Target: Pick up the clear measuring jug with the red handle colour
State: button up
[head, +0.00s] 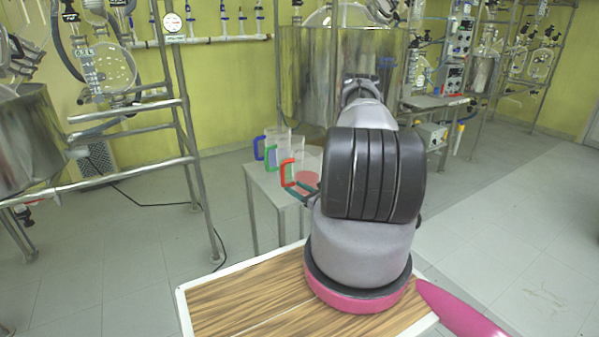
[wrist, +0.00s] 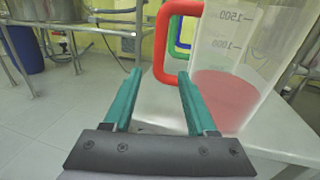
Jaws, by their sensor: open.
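The clear measuring jug with the red handle (wrist: 222,62) stands upright on a small grey table, with red at its bottom and dark scale marks. Its red handle (wrist: 163,45) is on its left side, facing my gripper. The jug also shows in the head view (head: 305,168), partly hidden by my arm. My gripper (wrist: 158,78) is open, with two teal fingers apart and nothing between them. The fingertips are just short of the lower part of the handle. In the head view my gripper (head: 301,192) is mostly hidden behind my arm.
A jug with a green handle (head: 269,158) and one with a blue handle (head: 259,148) stand close behind on the same table (head: 256,182). A large metal vessel (head: 305,75) is behind them. A metal pipe frame (head: 190,140) stands to the left, with open floor between.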

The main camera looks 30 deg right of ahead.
jog(key=x, duration=1)
jog(key=shift+w+a+r, duration=0.15)
jog(key=shift+w+r, duration=0.05)
jog(key=shift+r, duration=0.05)
jog(key=shift+c, duration=0.4)
grip_shut()
dwell(0.7)
